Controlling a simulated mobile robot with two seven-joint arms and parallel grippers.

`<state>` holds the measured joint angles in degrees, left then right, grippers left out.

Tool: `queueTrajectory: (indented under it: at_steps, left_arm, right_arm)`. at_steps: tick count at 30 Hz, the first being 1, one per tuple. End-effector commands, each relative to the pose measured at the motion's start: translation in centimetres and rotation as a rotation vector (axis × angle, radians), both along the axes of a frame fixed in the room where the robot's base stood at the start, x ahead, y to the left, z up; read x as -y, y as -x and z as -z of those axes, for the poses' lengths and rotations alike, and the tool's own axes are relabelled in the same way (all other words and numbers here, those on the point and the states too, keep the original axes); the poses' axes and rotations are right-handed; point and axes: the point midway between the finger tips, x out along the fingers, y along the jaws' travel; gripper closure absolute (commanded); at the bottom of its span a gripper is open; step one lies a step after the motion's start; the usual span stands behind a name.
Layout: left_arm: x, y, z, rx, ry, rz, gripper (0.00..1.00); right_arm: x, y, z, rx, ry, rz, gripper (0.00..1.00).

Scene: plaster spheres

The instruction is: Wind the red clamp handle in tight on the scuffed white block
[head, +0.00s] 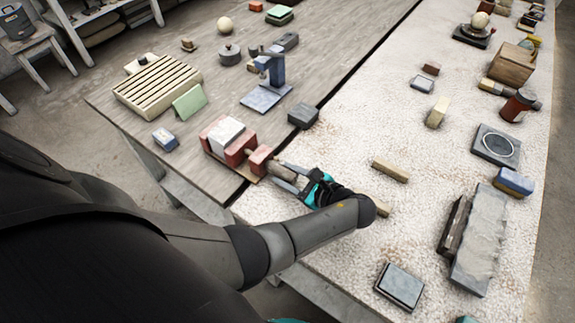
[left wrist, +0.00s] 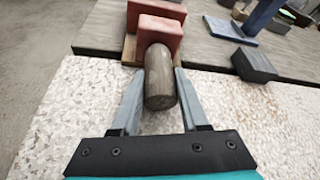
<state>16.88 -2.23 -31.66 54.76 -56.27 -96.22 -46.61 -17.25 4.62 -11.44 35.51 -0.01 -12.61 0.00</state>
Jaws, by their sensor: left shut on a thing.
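The clamp, with red blocks (head: 240,149) on a wooden base, stands at the near edge of the grey wooden boards. The white block (head: 223,131) sits between its red jaws; whether a gap is left there I cannot tell. The clamp handle is a grey-brown cylinder (left wrist: 160,80) that sticks out from the nearest red block (left wrist: 160,34). My left gripper (head: 285,176) is shut on this handle, one finger along each side, and it also shows in the left wrist view (left wrist: 162,85). In the wrist view the white block is hidden behind the red blocks.
A dark grey block (head: 303,115) and a blue stand (head: 268,85) are beyond the clamp. Wooden bars (head: 390,171) lie on the speckled surface right of my gripper.

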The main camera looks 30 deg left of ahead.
Motion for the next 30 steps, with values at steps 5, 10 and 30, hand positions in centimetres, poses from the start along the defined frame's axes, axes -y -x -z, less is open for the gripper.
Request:
queueTrajectory:
  at_steps: [5, 10, 30]
  left_arm:
    - [-0.1, 0.0, -0.2, -0.172, -0.017, -0.001, 1.00]
    - [-0.1, 0.0, 0.0, -0.333, -0.029, -0.003, 1.00]
    - [-0.2, 0.1, 0.3, -0.914, -0.076, -0.002, 1.00]
  right_arm:
    - [0.0, 0.0, -1.1, 0.000, 0.000, 0.000, 0.50]
    - [0.0, 0.0, -1.1, 0.000, 0.000, -0.001, 0.50]
    - [-0.1, -0.1, 2.9, 0.001, -0.001, -0.001, 0.50]
